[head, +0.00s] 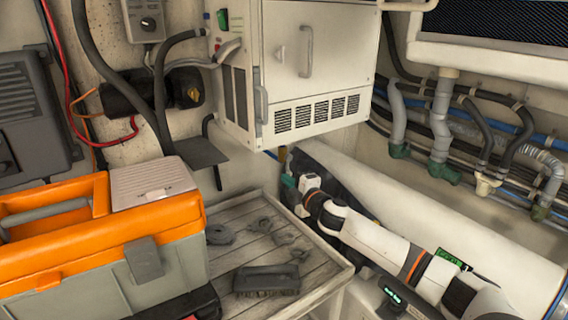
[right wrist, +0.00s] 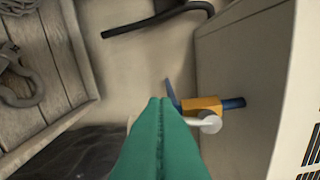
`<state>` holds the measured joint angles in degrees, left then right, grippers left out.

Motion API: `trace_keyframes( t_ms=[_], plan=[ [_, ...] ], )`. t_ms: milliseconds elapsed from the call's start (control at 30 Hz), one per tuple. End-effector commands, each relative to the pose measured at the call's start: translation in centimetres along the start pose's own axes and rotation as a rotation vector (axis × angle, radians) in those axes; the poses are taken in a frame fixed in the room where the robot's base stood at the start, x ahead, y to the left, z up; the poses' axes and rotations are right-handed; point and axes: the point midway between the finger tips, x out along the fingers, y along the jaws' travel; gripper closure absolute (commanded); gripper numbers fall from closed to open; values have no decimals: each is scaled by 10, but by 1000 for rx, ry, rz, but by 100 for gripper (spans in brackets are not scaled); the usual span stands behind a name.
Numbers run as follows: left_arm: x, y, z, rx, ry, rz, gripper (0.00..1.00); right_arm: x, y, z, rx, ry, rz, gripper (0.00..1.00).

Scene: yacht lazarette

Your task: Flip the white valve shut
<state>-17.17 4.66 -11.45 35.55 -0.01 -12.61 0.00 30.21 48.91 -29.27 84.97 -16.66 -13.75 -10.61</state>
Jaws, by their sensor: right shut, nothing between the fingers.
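In the right wrist view the white valve (right wrist: 210,124) shows as a white rounded handle on a yellow-orange body (right wrist: 202,106), with blue pipe on either side. My right gripper (right wrist: 160,102) has green fingers, shut with nothing between them. Its tips show just left of the valve body and partly cover the area beside the handle; I cannot tell whether they touch it. In the head view my right gripper (head: 289,181) reaches in from the right, below the white cabinet. A small yellow and blue bit of the fitting (head: 282,154) shows above it; the handle cannot be made out there. My left gripper is not in view.
The white cabinet (head: 312,125) hangs above the valve. A slatted tray (head: 225,267) with a dark brush (head: 267,280) and a shackle (right wrist: 16,82) lies left of my right arm. An orange toolbox (head: 60,238) stands further left. A large white cylinder (head: 440,220) lies behind the arm.

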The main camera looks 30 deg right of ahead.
Motion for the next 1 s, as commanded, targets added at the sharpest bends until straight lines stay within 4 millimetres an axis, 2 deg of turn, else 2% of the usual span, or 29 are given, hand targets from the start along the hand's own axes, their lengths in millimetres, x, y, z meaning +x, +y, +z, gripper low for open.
trace_keyframes(
  t_ms=[400,1000],
  plan=[
    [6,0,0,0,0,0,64,0,3,-9,-178,1,-9,100],
    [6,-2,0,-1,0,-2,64,1,3,-10,-198,1,-10,100]
  ],
)
